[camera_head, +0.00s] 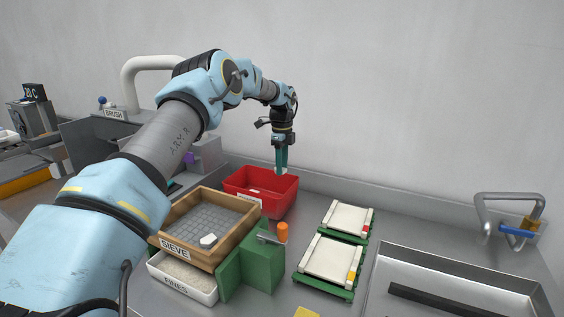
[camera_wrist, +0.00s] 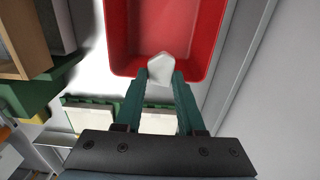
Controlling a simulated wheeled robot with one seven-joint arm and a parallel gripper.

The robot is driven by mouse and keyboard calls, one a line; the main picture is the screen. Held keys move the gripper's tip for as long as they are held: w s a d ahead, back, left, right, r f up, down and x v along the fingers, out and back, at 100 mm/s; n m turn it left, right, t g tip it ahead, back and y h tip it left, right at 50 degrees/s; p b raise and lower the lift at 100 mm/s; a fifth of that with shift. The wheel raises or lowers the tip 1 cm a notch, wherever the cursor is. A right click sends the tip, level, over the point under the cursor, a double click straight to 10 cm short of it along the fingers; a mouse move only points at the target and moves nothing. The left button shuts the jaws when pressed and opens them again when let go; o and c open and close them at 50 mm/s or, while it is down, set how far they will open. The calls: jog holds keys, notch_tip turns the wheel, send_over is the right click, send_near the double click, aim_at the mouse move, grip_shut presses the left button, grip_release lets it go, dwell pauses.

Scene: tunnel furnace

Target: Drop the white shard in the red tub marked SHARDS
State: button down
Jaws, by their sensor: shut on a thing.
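The red tub (camera_head: 278,200) stands on the metal bench by the back wall. Its white label is partly hidden behind the sieve's corner. My gripper (camera_head: 281,171) points down over the tub's far right part in the head view. In the wrist view my gripper (camera_wrist: 161,78) is shut on the white shard (camera_wrist: 160,67), which shows between the green fingertips. In that view the shard overlaps the near rim of the red tub (camera_wrist: 125,40). I cannot tell its exact height above the tub. Another white piece (camera_head: 208,241) lies on the sieve mesh.
The wooden sieve (camera_head: 184,250) sits above the white FINES tray (camera_head: 180,285), beside a green block (camera_head: 256,266) with an orange knob. Two green racks with pale slabs (camera_head: 332,258) stand right of the tub. A metal tray (camera_head: 440,281) lies far right.

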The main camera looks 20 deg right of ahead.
jog(key=shift+f+b, duration=3.05)
jog(key=shift+f, duration=3.6)
jog(key=shift+c, duration=2.2)
grip_release()
